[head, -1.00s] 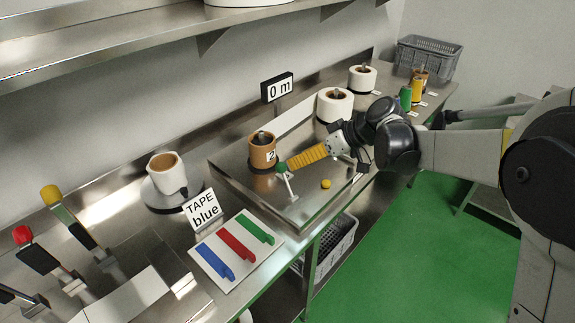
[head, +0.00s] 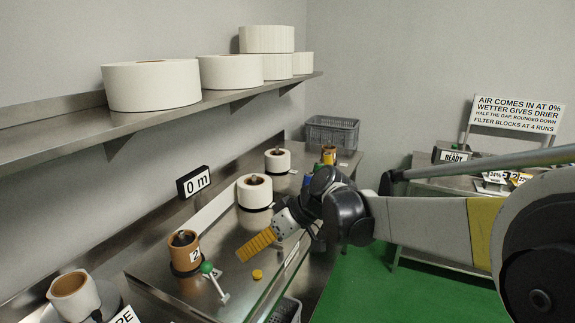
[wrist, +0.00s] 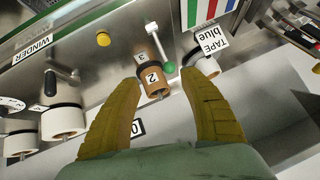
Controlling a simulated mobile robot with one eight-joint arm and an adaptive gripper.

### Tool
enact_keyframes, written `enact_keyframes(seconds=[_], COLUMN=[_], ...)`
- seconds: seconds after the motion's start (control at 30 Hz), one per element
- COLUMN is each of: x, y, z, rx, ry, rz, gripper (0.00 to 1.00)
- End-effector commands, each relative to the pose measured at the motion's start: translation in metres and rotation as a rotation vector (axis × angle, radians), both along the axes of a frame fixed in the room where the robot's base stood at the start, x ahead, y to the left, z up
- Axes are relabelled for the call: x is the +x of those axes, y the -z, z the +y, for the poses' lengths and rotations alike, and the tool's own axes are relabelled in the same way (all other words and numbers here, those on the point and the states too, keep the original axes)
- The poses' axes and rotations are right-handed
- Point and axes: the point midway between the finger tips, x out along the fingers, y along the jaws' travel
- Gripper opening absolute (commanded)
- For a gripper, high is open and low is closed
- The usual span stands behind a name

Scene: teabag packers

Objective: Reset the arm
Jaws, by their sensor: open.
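My gripper (head: 243,254) has yellow ribbed fingers and shows in the head view above the steel bench, right of the green-knobbed lever (head: 208,268). A small gap shows between fingers and knob in that view. In the wrist view the two fingers (wrist: 156,74) are spread apart with nothing held between them. Beyond them lie the brown roll marked 2 (wrist: 152,78) and the green knob (wrist: 169,67). The brown roll also stands upright on the bench in the head view (head: 184,240).
White rolls (head: 254,192) stand along the bench behind my gripper. A yellow button (head: 257,274) sits on the bench. A shelf (head: 60,127) with large rolls hangs above. A grey crate (head: 332,133) is at the far end. Green floor (head: 370,290) is clear at the right.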

Motion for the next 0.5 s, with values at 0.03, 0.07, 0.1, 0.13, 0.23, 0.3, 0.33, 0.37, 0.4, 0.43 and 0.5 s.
enact_keyframes(seconds=[0.03, 0.07, 0.1, 0.13, 0.23, 0.3, 0.33, 0.37, 0.4, 0.43, 0.5], x=[-0.013, -0.02, -0.03, -0.038, -0.067, -0.089, -0.099, -0.109, -0.122, -0.132, -0.154], y=[-0.005, -0.008, -0.011, -0.013, -0.015, -0.013, -0.012, -0.009, -0.006, -0.003, 0.005], z=[-0.022, -0.036, -0.055, -0.069, -0.115, -0.145, -0.158, -0.171, -0.188, -0.2, -0.226], rx=[-0.031, -0.051, -0.076, -0.096, -0.151, -0.184, -0.197, -0.209, -0.224, -0.233, -0.252], ry=[0.067, 0.113, 0.177, 0.225, 0.384, 0.496, 0.543, 0.591, 0.653, 0.699, 0.802], rz=[0.009, 0.015, 0.023, 0.027, 0.036, 0.037, 0.036, 0.033, 0.03, 0.025, 0.014], gripper=[0.51, 0.51, 0.51, 0.51, 0.51, 0.51, 0.51, 0.51, 0.51, 0.51, 0.51])
